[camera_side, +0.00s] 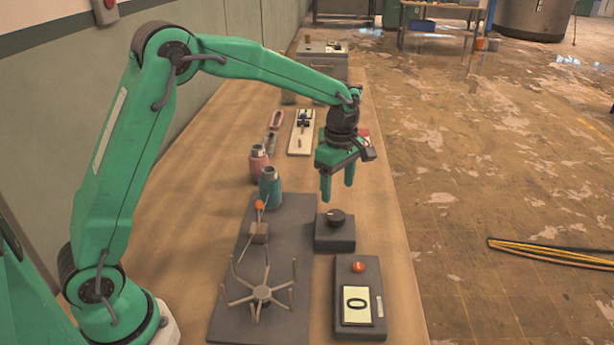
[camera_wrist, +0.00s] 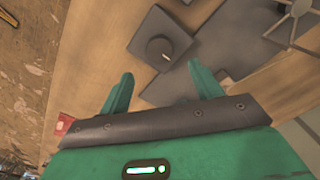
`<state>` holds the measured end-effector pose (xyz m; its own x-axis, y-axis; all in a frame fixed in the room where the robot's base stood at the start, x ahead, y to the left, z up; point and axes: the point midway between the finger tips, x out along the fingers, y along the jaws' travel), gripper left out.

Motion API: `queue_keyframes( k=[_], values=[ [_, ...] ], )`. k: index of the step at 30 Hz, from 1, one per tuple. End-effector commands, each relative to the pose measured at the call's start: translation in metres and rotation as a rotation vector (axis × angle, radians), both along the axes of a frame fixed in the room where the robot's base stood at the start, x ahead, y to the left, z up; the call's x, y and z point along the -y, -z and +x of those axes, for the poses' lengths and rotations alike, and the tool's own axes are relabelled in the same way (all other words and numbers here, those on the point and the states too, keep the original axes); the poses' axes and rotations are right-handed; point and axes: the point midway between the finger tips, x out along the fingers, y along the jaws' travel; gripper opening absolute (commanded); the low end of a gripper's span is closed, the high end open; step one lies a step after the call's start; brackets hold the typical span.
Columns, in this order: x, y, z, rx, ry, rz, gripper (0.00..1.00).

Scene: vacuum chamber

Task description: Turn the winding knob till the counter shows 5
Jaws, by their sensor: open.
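The winding knob (camera_side: 336,216) is a black round knob on a dark grey block (camera_side: 334,236), in the middle of the bench in the side view. It also shows near the top of the wrist view (camera_wrist: 158,49), with a small pale mark on it. The counter (camera_side: 357,306) is a cream panel on a grey box near the front edge, and it reads 0. A red button (camera_side: 358,267) sits on the same box. My green gripper (camera_side: 338,194) is open and empty, above the knob and apart from it, fingers pointing down. Its two fingers also show in the wrist view (camera_wrist: 160,85).
A grey plate (camera_side: 228,310) left of the knob bears a spoked wheel (camera_side: 262,292) and an orange-tipped lever (camera_side: 259,205). A teal bottle (camera_side: 270,187) and a pink bottle (camera_side: 258,163) stand behind it. A pale board (camera_side: 300,140) lies farther back. The bench's right edge is close.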

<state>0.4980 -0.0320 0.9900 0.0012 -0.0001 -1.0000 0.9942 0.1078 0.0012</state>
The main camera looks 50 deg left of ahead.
Motion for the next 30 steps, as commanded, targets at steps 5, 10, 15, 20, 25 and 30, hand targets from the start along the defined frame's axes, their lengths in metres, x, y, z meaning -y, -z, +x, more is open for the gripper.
queue_keyframes(
  k=[5,10,15,20,25,30],
  values=[
    [0.000,0.001,0.001,-0.002,-0.006,0.000,0.64],
    [0.000,0.006,0.001,-0.002,-0.005,0.000,0.64],
    [0.000,0.019,0.000,-0.004,-0.005,0.001,0.64],
    [0.000,0.038,0.000,-0.004,-0.004,0.001,0.64],
    [0.000,0.059,0.000,-0.005,-0.004,0.000,0.64],
    [0.000,0.073,0.000,-0.002,-0.004,0.000,0.64]
  ],
)
